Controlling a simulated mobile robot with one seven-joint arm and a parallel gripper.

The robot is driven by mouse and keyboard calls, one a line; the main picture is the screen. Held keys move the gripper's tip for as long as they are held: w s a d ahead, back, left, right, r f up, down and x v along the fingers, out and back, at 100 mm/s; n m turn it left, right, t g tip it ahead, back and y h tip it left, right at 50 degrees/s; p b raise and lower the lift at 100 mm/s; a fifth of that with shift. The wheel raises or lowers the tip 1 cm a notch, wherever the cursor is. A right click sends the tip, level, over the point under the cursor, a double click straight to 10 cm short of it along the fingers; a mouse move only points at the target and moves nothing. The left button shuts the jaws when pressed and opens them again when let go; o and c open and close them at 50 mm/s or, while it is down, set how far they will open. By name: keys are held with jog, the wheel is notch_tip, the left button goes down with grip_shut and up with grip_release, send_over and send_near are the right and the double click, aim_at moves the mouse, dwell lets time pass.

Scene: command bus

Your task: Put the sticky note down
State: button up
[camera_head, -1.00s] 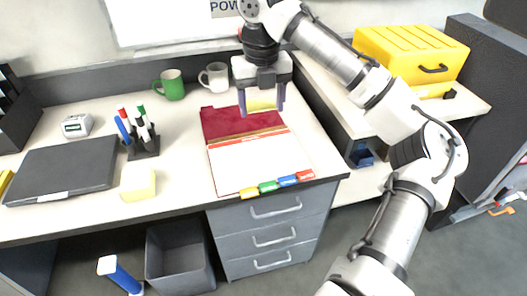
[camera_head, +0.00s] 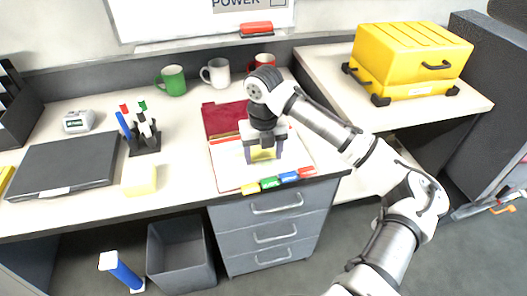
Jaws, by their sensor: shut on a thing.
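The sticky note (camera_head: 263,154) is a yellow pad between the fingers of my gripper (camera_head: 263,157). My gripper points down and is shut on it. It is over the white page of an open red folder (camera_head: 224,119) on the desk. I cannot tell whether the pad touches the page. Another pale yellow block (camera_head: 139,181), like a note pad, lies on the desk at left, near the front edge.
A black laptop (camera_head: 65,165), a pen holder (camera_head: 145,143), a green mug (camera_head: 173,80), a white mug (camera_head: 217,75) and a red mug (camera_head: 262,61) stand on the desk. Coloured tabs (camera_head: 270,183) line the folder's front edge. Yellow case (camera_head: 412,52) at right.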

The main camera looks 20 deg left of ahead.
jog(key=shift+f, duration=0.3)
jog(key=o, duration=0.9)
jog(key=shift+o, duration=0.2)
jog(key=shift+r, duration=0.1)
